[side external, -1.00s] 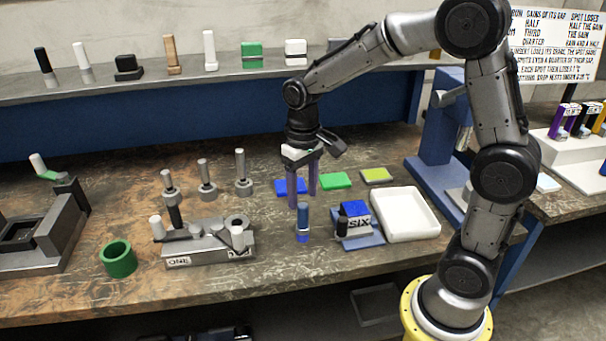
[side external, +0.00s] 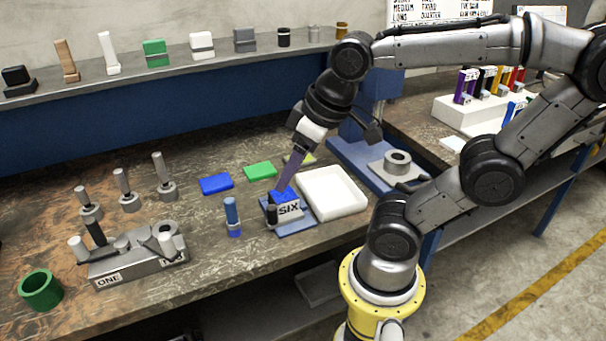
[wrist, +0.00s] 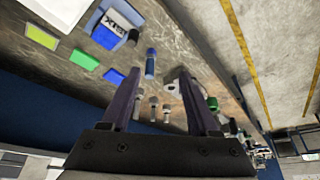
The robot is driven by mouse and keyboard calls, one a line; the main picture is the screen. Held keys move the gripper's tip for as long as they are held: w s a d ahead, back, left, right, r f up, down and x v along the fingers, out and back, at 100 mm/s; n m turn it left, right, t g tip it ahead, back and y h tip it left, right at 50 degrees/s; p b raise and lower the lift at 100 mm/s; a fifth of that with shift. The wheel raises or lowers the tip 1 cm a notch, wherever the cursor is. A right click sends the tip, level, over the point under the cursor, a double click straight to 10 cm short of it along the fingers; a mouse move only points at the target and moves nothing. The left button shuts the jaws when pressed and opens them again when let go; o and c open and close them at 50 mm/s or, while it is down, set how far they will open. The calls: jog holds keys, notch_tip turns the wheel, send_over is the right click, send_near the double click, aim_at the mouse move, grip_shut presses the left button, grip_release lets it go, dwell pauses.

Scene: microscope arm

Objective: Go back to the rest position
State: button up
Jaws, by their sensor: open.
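My gripper (side external: 284,183) hangs over the workbench in the side external view, tilted, its purple fingers in front of the blue block marked SIX (side external: 289,206). In the wrist view my gripper (wrist: 165,105) shows two fingers spread wide with nothing between them. The wrist view looks slantwise across the bench and floor. The SIX block also shows there (wrist: 118,25), apart from the fingers.
A blue cylinder (side external: 232,216) stands left of the SIX block, and a white tray (side external: 335,207) lies right. Blue (side external: 216,184) and green (side external: 260,171) pads lie behind. A grey fixture marked ONE (side external: 135,262) and a green ring (side external: 40,291) are at left.

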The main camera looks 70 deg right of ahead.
jog(key=shift+s+a+f+t, duration=0.1)
jog(key=shift+s+f+t, duration=0.15)
jog(key=shift+s, duration=0.4)
jog(key=shift+s+f+t, duration=0.15)
jog(key=shift+s+f, duration=0.05)
jog(key=shift+s, duration=0.4)
